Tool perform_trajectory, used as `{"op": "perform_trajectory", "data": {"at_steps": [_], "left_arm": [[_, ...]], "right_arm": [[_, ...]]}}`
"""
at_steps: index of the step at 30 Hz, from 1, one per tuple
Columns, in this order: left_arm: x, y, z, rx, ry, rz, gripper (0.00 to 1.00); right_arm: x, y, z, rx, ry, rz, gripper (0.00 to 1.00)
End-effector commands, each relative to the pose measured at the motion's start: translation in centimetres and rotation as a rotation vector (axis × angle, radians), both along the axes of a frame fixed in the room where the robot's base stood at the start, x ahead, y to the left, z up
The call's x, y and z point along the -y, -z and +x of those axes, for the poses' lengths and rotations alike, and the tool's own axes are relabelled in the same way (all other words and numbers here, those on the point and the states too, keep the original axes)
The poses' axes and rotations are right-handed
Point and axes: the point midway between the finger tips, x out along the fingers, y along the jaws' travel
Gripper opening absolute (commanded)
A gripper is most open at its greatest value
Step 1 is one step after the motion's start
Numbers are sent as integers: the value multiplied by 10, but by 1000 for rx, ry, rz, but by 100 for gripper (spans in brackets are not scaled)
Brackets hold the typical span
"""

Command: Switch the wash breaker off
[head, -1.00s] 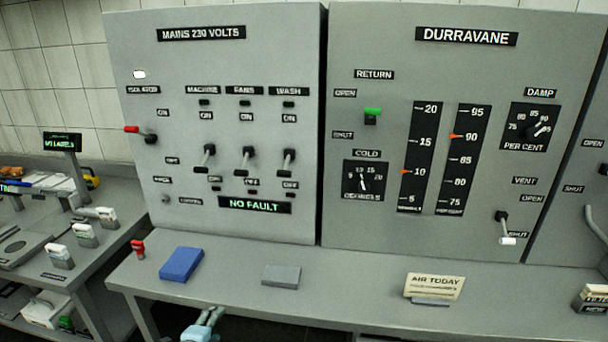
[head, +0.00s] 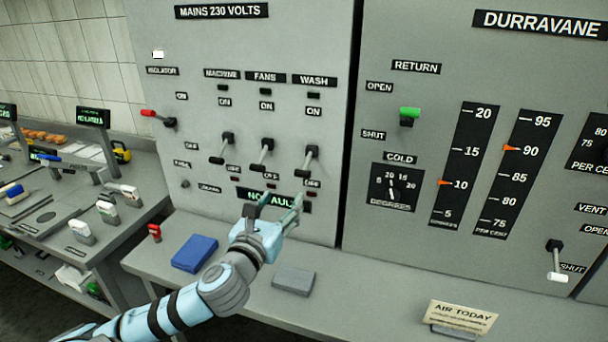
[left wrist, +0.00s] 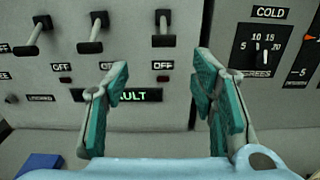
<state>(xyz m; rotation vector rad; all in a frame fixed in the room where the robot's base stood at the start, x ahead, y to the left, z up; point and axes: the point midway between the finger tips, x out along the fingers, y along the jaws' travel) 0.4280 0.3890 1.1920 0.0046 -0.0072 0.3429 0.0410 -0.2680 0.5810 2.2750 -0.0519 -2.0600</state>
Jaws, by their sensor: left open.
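The wash breaker (head: 310,158) is the rightmost of three levers on the grey mains panel, under the WASH label (head: 314,80). My right gripper is not in view.
The fans lever (head: 262,153) and machine lever (head: 222,148) stand close to the left. The red-handled isolator (head: 158,117) is further left. A blue block (head: 195,252) and a grey block (head: 293,283) lie on the ledge below. The Durravane panel (head: 455,60) stands right.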

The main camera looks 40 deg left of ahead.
Motion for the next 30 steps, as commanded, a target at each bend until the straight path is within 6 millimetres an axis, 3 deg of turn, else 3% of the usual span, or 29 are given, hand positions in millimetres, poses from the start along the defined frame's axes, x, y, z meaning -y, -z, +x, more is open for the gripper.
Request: {"op": "perform_trajectory", "data": {"at_steps": [6,12,17,24,30], "left_arm": [[-18,-2,61,5,2,-10,52],[-32,-2,103,4,7,-7,52],[-37,-1,116,2,7,-7,52],[-38,-1,117,1,7,-6,52],[-37,-1,118,2,8,-6,21]], "right_arm": [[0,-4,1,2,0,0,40],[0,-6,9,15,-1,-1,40],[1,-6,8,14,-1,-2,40],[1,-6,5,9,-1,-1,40],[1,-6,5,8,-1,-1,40]]}}
